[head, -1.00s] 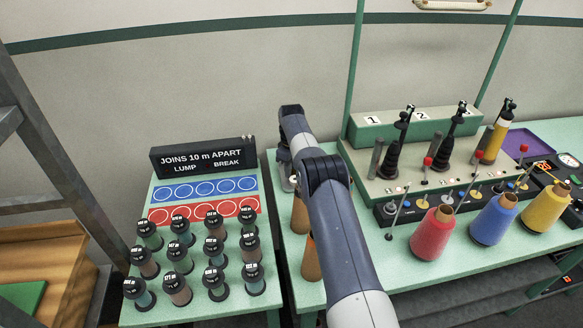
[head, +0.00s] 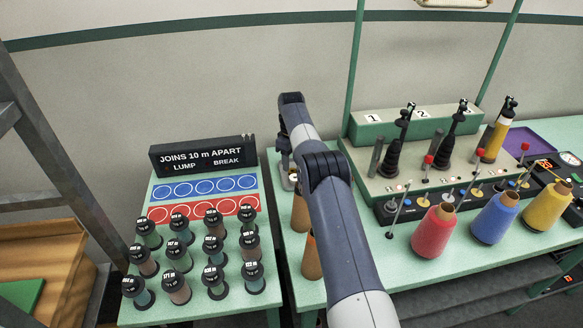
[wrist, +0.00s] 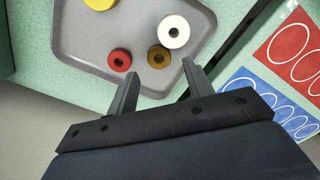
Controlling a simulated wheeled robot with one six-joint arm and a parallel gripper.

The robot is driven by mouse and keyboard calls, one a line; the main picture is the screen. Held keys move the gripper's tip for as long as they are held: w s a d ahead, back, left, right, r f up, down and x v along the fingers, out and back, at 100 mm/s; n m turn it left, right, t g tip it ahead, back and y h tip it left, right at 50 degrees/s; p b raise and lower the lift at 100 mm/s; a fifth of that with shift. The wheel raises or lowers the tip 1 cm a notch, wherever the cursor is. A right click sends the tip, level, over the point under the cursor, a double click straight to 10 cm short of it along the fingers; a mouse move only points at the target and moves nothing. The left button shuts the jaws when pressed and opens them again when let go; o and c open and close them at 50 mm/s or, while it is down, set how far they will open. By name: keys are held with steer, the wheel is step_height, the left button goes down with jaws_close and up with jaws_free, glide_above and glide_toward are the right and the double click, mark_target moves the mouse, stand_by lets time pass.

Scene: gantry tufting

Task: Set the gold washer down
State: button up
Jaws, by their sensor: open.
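The gold washer (wrist: 158,56) lies in a grey tray (wrist: 85,45) in the wrist view, just beyond and between my fingertips. My gripper (wrist: 160,76) is open, with nothing between its fingers. A red washer (wrist: 119,60) lies to the left of the gold one, close to the left fingertip. A larger white washer (wrist: 174,31) lies just above and right of the gold one. A yellow piece (wrist: 100,4) is cut off by the top edge. In the head view my arm hides most of the tray (head: 288,184), and the gold washer cannot be made out.
A board with blue and red circles (head: 205,189) and several dark-capped spools (head: 180,256) stands to the left, before a black sign (head: 203,154). Red (head: 434,230), blue (head: 495,217) and yellow (head: 547,205) thread cones stand on the bench to the right.

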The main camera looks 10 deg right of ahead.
step_height(320, 180, up, 9)
steer(key=p, duration=0.4)
steer(key=shift+p, duration=0.4)
steer(key=shift+f, duration=0.15)
steer(key=shift+c, duration=0.6)
stand_by(0.4)
